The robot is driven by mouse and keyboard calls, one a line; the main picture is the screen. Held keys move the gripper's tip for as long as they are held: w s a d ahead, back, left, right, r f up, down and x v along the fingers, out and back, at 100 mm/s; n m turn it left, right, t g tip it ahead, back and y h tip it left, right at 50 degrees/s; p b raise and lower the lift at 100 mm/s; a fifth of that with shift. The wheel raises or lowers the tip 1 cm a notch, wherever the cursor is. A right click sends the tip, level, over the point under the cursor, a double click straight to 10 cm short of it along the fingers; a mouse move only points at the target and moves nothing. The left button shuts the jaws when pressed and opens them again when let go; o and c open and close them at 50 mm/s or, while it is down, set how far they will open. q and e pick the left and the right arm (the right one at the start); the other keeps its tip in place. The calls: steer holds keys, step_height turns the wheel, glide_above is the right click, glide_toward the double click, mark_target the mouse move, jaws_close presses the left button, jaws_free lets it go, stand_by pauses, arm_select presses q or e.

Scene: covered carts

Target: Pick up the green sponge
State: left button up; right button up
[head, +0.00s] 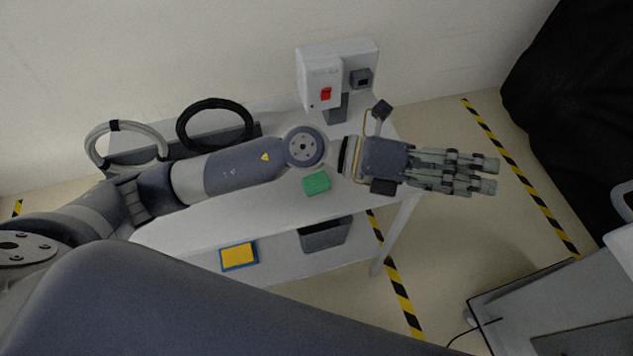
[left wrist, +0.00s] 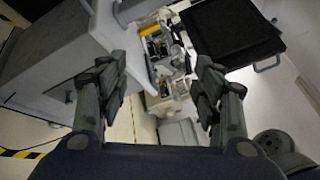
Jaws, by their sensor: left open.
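The green sponge (head: 316,183) lies on the white top of the cart (head: 215,220), close below my left forearm in the head view. My left gripper (head: 490,172) reaches out to the right past the cart's right end, well away from the sponge. In the left wrist view its two fingers (left wrist: 163,95) stand wide apart with nothing between them. The sponge does not show in the left wrist view. My right gripper is in neither view.
A white box with a red switch (head: 325,94) stands at the cart's back right. Coiled hoses, one black (head: 215,125) and one grey (head: 125,148), lie at the back left. The lower shelf bears a blue-and-yellow item (head: 239,255) and a grey bin (head: 325,235). Another grey unit (head: 560,310) stands lower right.

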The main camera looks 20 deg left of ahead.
arm_select(q)
step_height(320, 180, down, 6)
steer(key=a+m+g+y, duration=0.2)
steer(key=m+y, duration=0.1)
steer(key=m+t+y+p, duration=0.1)
steer(key=m+y+p, duration=0.1)
steer(key=y, duration=1.2)
glide_above(315, 181)
steer(key=f, duration=1.7)
steer(key=shift+s+a+f, duration=0.3)
steer(key=shift+s, duration=0.1)
steer(key=f, duration=0.1)
steer(key=f+p, duration=0.1)
steer(key=f, duration=0.1)
steer(key=w+f+p, duration=0.1)
steer(key=shift+d+f, duration=0.25)
steer(key=shift+f, duration=0.15)
steer(key=shift+f+t, duration=0.3)
steer(key=shift+f, duration=0.05)
